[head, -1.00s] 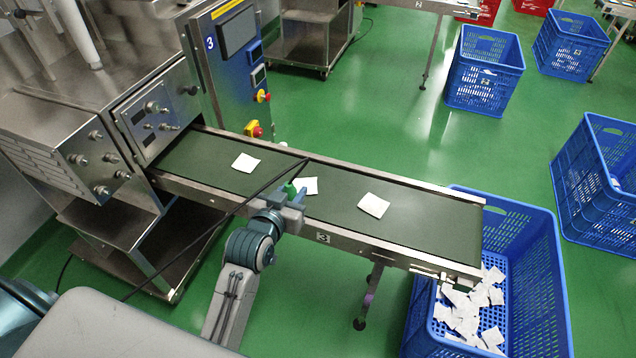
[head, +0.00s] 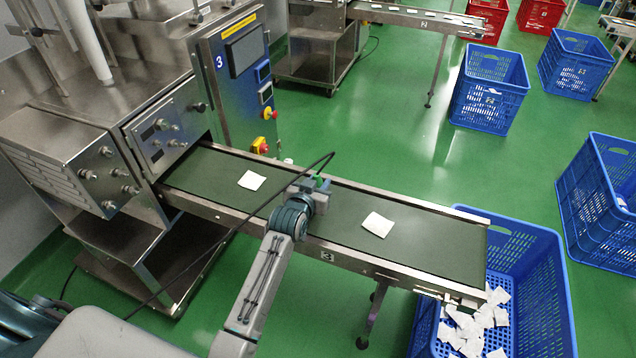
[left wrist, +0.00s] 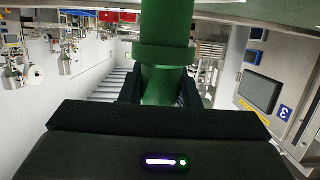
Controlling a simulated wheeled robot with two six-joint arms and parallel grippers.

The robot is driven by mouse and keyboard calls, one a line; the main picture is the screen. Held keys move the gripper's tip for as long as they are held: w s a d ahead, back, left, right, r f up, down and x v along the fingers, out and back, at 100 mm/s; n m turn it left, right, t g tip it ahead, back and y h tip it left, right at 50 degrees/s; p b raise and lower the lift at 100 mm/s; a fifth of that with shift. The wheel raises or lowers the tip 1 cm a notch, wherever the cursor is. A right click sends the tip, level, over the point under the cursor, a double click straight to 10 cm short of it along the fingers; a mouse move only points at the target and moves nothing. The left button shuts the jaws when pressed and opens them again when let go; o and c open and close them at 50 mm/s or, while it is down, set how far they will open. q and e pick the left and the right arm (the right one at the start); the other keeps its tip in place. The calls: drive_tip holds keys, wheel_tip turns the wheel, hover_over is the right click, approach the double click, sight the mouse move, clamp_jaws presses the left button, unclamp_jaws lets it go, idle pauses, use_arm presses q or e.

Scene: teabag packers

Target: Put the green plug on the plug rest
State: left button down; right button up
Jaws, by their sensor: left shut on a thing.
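My left gripper (head: 316,184) is shut on the green plug (head: 321,180) and holds it over the conveyor belt, around its middle. The plug is small and partly hidden by the gripper in the head view. In the left wrist view the green plug (left wrist: 165,60) stands large between the fingers (left wrist: 160,92), with a wider collar. A black cable (head: 240,228) runs from near the plug down to the lower left. I cannot make out the plug rest in these frames. My right gripper is not in view.
The conveyor (head: 440,238) carries flat white teabags (head: 378,224) and runs from a steel machine (head: 70,160). A blue crate (head: 545,290) with teabags stands under its right end. A control cabinet (head: 235,95) stands behind the belt. More blue crates (head: 490,90) stand beyond.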

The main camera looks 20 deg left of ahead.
use_arm(q)
drive_tip(key=shift+f, duration=0.15)
drive_tip(key=c, duration=1.1)
unclamp_jaws()
